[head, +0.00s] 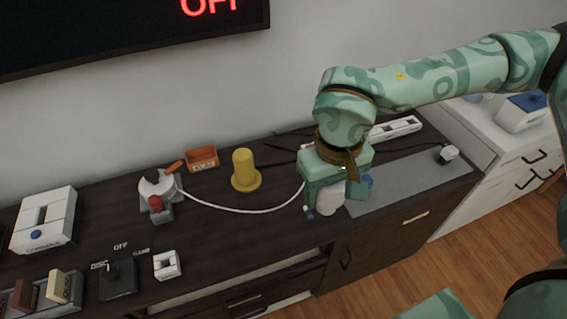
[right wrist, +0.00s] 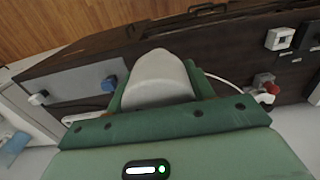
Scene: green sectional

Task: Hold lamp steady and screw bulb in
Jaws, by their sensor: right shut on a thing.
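My right gripper (head: 328,200) reaches down near the front edge of the dark cabinet top. It is shut on a white, rounded thing (head: 330,196), which also shows large between the fingers in the right wrist view (right wrist: 160,78). I cannot tell whether this is the bulb or part of the lamp. A white cord (head: 235,210) runs from a grey-and-white device (head: 152,184) with a red knob to behind my right gripper, where its end is hidden. I see no plainly recognisable lamp. My left gripper is not in view.
A yellow post (head: 244,168) and orange box (head: 202,158) stand behind the cord. A grey mat (head: 410,182) lies right, with a small white knob-like thing (head: 448,154). A blue piece (right wrist: 108,84) is beside the gripper. White boxes (head: 45,220) and switches (head: 117,279) are left.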

